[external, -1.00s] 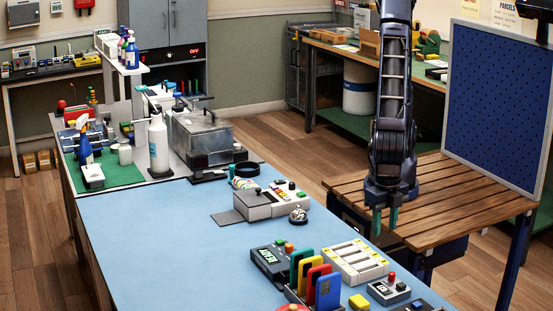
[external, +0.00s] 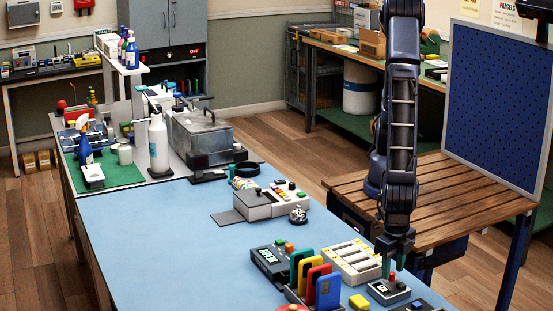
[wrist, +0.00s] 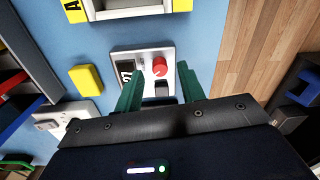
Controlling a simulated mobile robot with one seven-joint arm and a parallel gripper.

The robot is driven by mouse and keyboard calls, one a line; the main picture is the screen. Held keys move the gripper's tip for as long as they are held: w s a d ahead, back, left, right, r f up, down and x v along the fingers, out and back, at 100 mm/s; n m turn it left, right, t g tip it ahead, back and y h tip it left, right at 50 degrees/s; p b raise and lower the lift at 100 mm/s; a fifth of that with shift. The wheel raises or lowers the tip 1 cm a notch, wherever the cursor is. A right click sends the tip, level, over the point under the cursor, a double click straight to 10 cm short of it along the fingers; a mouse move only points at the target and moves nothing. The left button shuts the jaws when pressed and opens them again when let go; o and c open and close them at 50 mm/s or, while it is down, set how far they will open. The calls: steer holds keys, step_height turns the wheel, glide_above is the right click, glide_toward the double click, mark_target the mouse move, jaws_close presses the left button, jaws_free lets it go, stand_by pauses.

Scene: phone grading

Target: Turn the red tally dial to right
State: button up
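The red tally dial (wrist: 160,67) is a round knob on a small grey-white tally unit (wrist: 140,55), beside a dark number display (wrist: 126,72). In the external view the unit (external: 376,294) sits at the right edge of the blue table, partly behind my gripper. My gripper (wrist: 160,85) is open, its two green fingers apart and empty. In the wrist view the dial shows between and just beyond the fingertips. In the external view my gripper (external: 393,266) is just above the unit; I cannot tell whether it touches.
A yellow block (wrist: 86,80) lies left of the unit. A white slotted tray (external: 352,261) stands behind it, with upright coloured panels (external: 318,283) to the left. A wooden slatted table (external: 440,205) is to the right. The middle of the blue table is clear.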

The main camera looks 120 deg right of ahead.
steer(key=shift+f, duration=0.7)
steer(key=shift+c, duration=0.2)
jaws_close()
steer(key=shift+m, duration=0.3)
steer(key=m, duration=1.1)
steer(key=shift+d+m, duration=0.1)
steer(key=shift+m, duration=0.3)
steer(key=shift+y, duration=0.3)
